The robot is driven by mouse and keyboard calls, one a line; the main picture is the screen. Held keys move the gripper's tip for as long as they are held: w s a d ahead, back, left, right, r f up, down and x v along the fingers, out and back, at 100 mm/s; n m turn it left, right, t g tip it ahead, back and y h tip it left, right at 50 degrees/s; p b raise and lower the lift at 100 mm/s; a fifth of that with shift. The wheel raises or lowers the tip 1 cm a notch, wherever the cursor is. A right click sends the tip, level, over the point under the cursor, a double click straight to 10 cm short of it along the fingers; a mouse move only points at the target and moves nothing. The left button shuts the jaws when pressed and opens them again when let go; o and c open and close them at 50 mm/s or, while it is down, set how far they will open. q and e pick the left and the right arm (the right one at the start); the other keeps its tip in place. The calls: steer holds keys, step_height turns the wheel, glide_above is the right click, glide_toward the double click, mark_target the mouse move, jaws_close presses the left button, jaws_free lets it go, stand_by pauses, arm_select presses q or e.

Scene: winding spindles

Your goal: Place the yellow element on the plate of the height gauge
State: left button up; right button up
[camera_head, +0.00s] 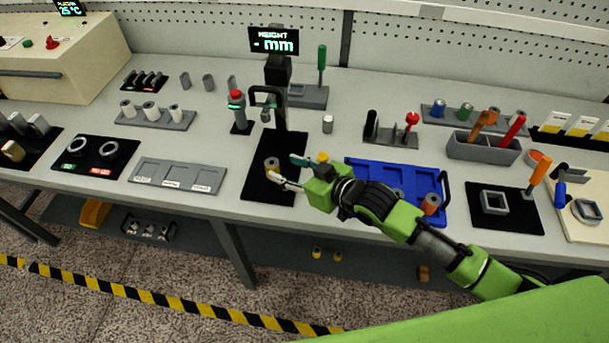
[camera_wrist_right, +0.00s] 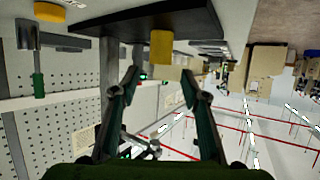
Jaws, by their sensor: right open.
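The height gauge (camera_head: 278,73) stands at the middle of the bench, with a dark column and a "HEIGHT - mm" display. Its black plate (camera_head: 262,189) extends toward the front edge. The small yellow element (camera_head: 272,163) stands upright on this plate. My right gripper (camera_head: 283,168) comes in from the right, open and empty, with its fingertips just right of the element. In the upside-down wrist view, the yellow element (camera_wrist_right: 161,47) shows against the dark plate (camera_wrist_right: 148,20), centred in line with the gap between the open fingers (camera_wrist_right: 159,75). My left gripper is not in view.
A blue tray (camera_head: 368,167) lies right of the plate, partly behind my right arm. A grey labelled tray (camera_head: 178,175) lies to the left. A red-topped device (camera_head: 237,108) stands left of the gauge column. A small silver cylinder (camera_head: 328,123) stands behind my gripper.

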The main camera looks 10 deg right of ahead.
steer(key=v, duration=0.6)
steer(key=shift+s+r+b, duration=0.2)
steer(key=shift+b, duration=0.25)
steer(key=shift+s+d+f, duration=0.1)
